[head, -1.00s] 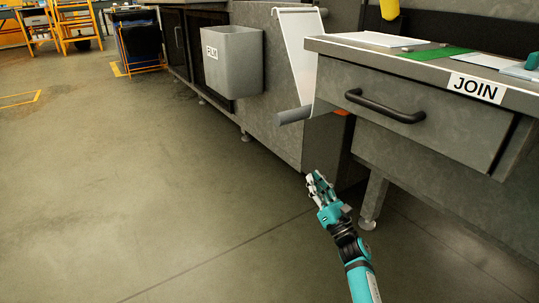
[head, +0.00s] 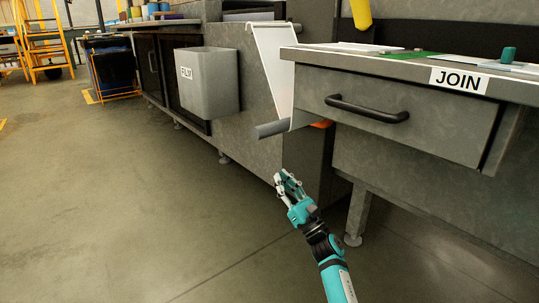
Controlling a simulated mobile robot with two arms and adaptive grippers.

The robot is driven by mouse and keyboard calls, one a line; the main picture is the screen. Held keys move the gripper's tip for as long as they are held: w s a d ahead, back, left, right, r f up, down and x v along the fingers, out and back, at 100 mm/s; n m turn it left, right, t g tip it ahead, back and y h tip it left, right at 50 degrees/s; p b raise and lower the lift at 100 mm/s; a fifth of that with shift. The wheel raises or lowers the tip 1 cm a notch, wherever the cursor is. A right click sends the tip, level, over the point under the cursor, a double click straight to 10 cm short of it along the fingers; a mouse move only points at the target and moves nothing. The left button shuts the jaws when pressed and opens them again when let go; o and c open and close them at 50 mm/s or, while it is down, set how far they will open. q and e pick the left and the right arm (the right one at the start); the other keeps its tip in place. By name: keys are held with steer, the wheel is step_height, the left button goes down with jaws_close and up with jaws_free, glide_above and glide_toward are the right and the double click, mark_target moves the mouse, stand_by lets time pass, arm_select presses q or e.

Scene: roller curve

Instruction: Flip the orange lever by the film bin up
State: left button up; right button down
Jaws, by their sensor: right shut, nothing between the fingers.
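A small orange piece (head: 322,123), which may be the lever, shows under the left end of the drawer bench, just right of a grey roller bar. Most of it is hidden, so its position up or down cannot be told. A grey bin (head: 222,90) with a white label, apparently the film bin, hangs on the cabinet front further left. My right gripper (head: 287,182) is shut and empty, low in front of the cabinet, below and left of the orange piece and apart from it. My left gripper is not in view.
A white sheet (head: 273,65) hangs down to the grey roller bar (head: 272,129). The drawer (head: 410,112) with a black handle and the JOIN bench edge overhang at the right, with a bench leg (head: 358,212) below. The floor at the left is clear.

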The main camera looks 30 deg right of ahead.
steer(key=w+r+b, duration=0.2)
steer(key=w+r, duration=0.3)
steer(key=r, duration=0.2)
steer(key=shift+w+a+b, duration=0.2)
steer(key=shift+w+b, duration=0.1)
steer(key=shift+r, duration=0.1)
